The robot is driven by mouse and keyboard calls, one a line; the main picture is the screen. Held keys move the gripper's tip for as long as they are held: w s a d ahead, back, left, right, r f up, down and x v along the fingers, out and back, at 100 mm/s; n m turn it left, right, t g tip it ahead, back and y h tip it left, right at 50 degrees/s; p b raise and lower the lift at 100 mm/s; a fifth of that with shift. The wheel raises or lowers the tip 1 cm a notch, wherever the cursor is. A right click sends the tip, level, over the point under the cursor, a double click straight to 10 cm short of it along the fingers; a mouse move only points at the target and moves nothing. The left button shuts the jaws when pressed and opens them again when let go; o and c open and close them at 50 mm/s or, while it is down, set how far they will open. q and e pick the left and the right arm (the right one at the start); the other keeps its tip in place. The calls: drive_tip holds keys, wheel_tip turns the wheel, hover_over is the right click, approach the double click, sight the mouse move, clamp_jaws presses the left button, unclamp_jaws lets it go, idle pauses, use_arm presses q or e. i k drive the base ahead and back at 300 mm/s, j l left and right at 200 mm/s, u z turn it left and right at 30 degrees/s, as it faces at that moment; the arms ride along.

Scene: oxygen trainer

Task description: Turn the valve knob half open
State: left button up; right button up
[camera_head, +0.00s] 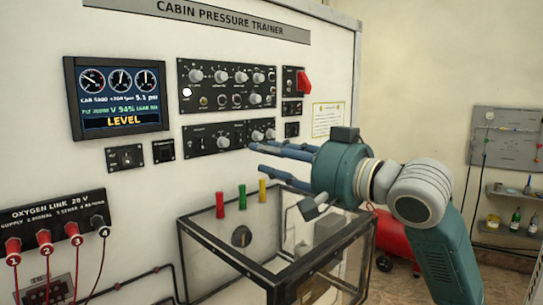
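The upright white trainer panel (120,60) carries a lower black control strip (240,130) with several grey knobs. One grey knob (223,142) is at its middle and another (257,135) is toward its right end. A black round knob (241,236) shows in the clear box below. I cannot read which one is the valve knob. My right gripper (258,158) is open, its two blue fingers pointing left, just below the right end of the lower strip. Nothing shows between the fingers. I cannot tell whether they touch the panel. My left gripper is not in view.
A display (115,95) reads LEVEL. An upper strip of knobs (228,84) and a red switch (304,84) are above. The black-framed clear box (245,273) juts out below my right gripper. Red, green and yellow handles (242,197) stand behind its top edge.

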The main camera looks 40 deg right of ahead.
sight(255, 98)
drive_tip(key=k+l, duration=0.7)
drive_tip(key=k, duration=0.2)
